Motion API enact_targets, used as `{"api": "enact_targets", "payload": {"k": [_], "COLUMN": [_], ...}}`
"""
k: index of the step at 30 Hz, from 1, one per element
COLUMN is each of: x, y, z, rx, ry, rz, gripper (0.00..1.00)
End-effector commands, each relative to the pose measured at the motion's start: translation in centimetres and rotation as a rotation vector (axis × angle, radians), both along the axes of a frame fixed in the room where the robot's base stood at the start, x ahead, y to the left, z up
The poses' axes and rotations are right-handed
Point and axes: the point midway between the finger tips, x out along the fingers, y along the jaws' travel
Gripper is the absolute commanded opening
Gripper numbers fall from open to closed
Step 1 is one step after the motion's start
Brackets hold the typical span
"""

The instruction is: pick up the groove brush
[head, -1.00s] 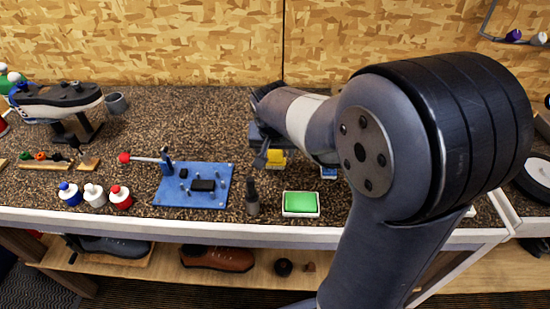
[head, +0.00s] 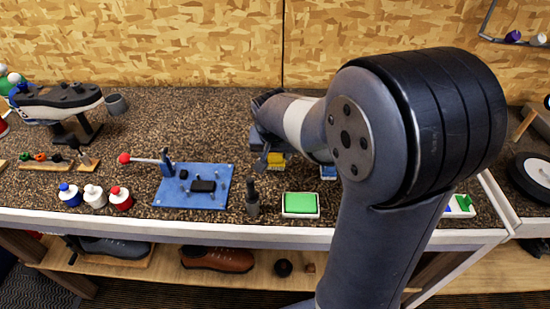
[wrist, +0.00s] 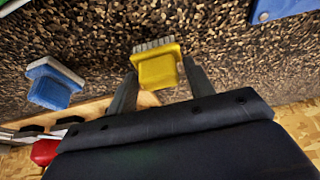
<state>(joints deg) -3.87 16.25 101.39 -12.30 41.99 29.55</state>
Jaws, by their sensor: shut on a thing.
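A yellow brush (wrist: 158,70) with pale grey bristles, which I take to be the groove brush, sits between the two fingers of my gripper (wrist: 159,66) in the wrist view. My gripper is shut on it, close over the speckled bench top. In the head view the brush (head: 278,160) shows as a small yellow patch, partly hidden behind my gripper (head: 263,158). I cannot tell whether the brush still touches the bench.
A similar blue brush (wrist: 55,84) lies nearby; it also shows in the head view (head: 328,172), partly behind my arm. A green pad in a white tray (head: 300,205), a dark small bottle (head: 252,199) and a blue plate (head: 192,188) stand nearer the bench front.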

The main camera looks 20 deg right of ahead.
Motion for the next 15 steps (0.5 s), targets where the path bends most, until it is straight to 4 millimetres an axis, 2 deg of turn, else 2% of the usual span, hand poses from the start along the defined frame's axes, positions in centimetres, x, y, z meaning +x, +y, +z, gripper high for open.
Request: {"api": "enact_targets", "payload": {"k": [5,15], "x": [0.1,0.1], "y": [0.0,0.0], "z": [1.1,7.6], "rx": [0.001,0.001], "ry": [-0.004,-0.005], "rz": [0.000,0.000], "gripper": [0.28,0.28]}}
